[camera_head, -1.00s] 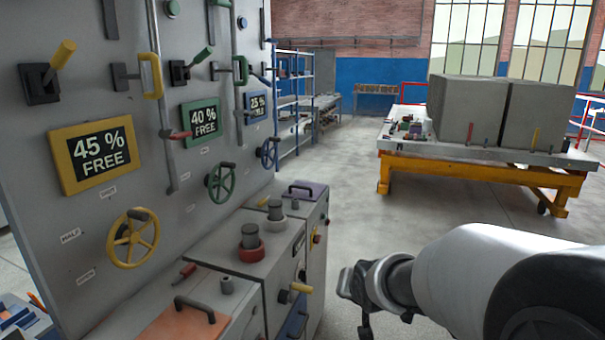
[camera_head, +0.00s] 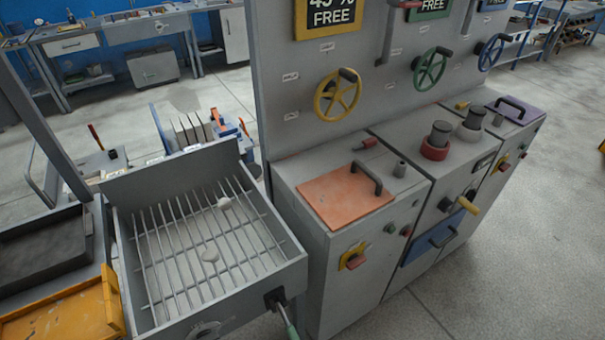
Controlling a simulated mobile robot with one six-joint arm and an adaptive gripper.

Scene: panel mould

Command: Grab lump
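My gripper and arm are not in this view, so whether the gripper is open or shut does not show.
Right of the grate stands a grey cabinet with an orange lid (camera_head: 345,195). Behind it is a panel with a yellow handwheel (camera_head: 337,95) and a green handwheel (camera_head: 430,69). A yellow tray (camera_head: 60,318) is at left. Open floor (camera_head: 530,240) lies at right.

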